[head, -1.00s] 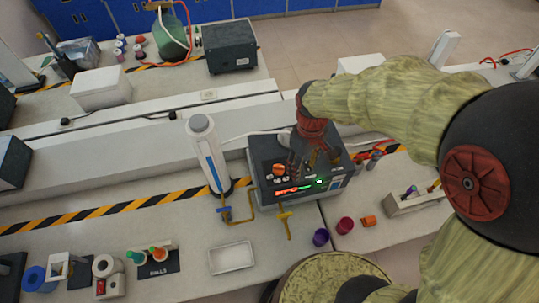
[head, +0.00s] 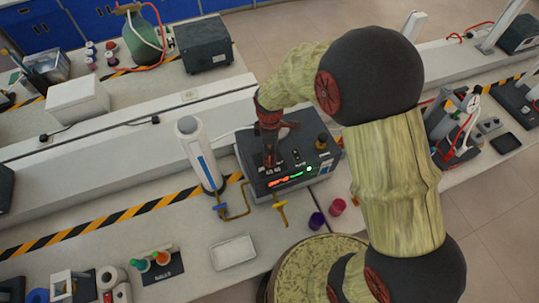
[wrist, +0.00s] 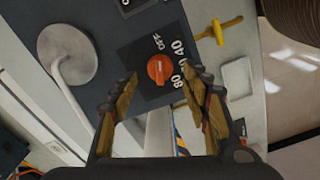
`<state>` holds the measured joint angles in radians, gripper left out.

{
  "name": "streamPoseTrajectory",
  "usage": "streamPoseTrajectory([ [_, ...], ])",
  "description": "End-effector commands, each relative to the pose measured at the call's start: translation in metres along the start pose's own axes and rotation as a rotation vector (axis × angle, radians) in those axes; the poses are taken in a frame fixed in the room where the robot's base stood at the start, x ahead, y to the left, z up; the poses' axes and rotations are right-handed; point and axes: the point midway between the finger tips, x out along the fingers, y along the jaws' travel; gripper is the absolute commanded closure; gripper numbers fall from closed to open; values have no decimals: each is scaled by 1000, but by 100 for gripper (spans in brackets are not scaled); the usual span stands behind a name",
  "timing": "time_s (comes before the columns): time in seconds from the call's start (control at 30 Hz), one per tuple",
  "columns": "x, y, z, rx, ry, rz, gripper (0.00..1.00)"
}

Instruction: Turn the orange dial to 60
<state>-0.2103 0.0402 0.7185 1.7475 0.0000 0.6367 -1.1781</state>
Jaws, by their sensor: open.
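The orange dial (wrist: 160,69) sits on a black scale plate on the dark device's top face, with OFF, 40 and 80 legible around it in the wrist view. A light line on the dial shows, but I cannot tell its exact setting. My gripper (wrist: 155,95) is open, its two wood-coloured fingers on either side of the dial and apart from it in the picture. In the head view my gripper (head: 270,158) is over the left part of the device (head: 290,165) and hides the dial.
A white cylinder (head: 198,155) stands left of the device. A yellow valve (head: 280,207) is in front of it. Purple (head: 317,221) and magenta (head: 338,206) cups stand at the front right. A white tray (head: 233,251) lies on the bench.

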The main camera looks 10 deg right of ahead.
Motion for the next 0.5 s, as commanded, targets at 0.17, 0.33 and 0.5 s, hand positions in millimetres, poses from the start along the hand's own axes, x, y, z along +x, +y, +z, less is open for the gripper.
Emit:
streamPoseTrajectory([
  [0.17,20,0,0,1,0,0,53],
  [0.33,27,0,0,1,0,1,53],
  [0.5,27,0,0,1,1,1,53],
])
